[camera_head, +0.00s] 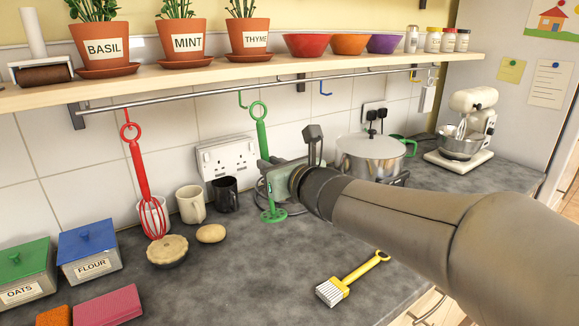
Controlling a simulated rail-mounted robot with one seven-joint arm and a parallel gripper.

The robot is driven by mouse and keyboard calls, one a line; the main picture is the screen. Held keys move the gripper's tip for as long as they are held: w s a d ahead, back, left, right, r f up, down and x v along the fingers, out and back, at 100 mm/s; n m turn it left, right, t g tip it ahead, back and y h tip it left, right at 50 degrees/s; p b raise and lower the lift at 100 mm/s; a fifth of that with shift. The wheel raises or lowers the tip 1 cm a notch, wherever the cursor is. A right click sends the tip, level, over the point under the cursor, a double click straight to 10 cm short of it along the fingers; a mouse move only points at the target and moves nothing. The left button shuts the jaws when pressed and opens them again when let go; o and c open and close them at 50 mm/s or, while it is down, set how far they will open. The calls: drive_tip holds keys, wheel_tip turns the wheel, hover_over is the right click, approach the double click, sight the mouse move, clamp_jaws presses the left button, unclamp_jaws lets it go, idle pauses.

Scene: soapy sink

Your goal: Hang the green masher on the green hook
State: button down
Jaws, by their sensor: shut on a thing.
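The green masher (262,134) stands upright in front of the tiled wall, ring at the top and mashing plate near the counter. My gripper (266,178) is shut on its lower handle, and my wrist hides part of it. The green hook (241,99) hangs from the metal rail, slightly above and to the left of the masher's ring. The ring appears apart from the hook; their difference in depth is hard to tell.
A red whisk (140,170) hangs at the left. A blue hook (325,90) is on the rail (200,94) to the right. Mugs (191,205), wall sockets (228,159) and a large pot (370,158) are near the masher. A yellow brush (350,280) lies on the counter.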

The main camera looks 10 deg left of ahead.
drive_tip(key=b+x, duration=0.1)
drive_tip(key=x, duration=0.6)
drive_tip(key=shift+f, duration=0.3)
idle(0.3)
drive_tip(key=shift+w+a+f+b, duration=0.2)
drive_tip(key=shift+w+b, duration=0.05)
drive_tip(key=shift+b, duration=1.25)
drive_tip(key=shift+w+a+f+t+y+b, duration=0.2)
drive_tip(key=shift+w+a+t+y+b, duration=0.55)
drive_tip(key=shift+b, duration=4.2)
drive_tip(key=shift+s+d, duration=0.1)
drive_tip(key=c, duration=1.3)
unclamp_jaws()
